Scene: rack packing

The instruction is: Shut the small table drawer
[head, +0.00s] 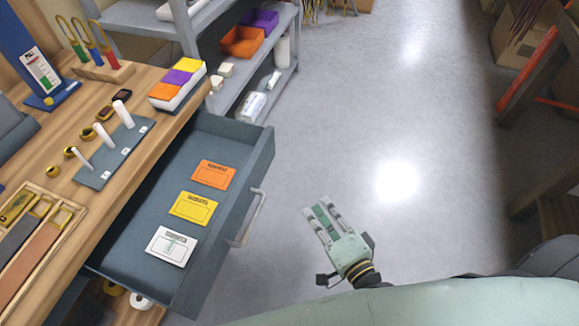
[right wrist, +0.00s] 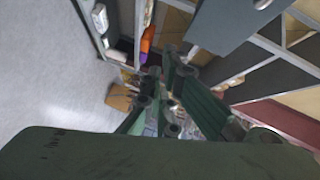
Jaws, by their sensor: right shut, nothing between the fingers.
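The grey table drawer (head: 262,160) stands pulled out from the wooden table in the head view. A pale bar handle (head: 252,215) is on its front. Inside lie an orange card (head: 214,174), a yellow card (head: 194,208) and a white card (head: 171,245). My right gripper (head: 317,209) is to the right of the handle, apart from it, with its fingers shut and empty. The fingers also show in the right wrist view (right wrist: 160,95), dark and partly hidden by my own wrist. My left gripper is out of the picture.
A grey shelf (head: 225,105) with bins stands behind. The floor (head: 340,110) right of the drawer is clear. Wooden framing (head: 550,90) is far right.

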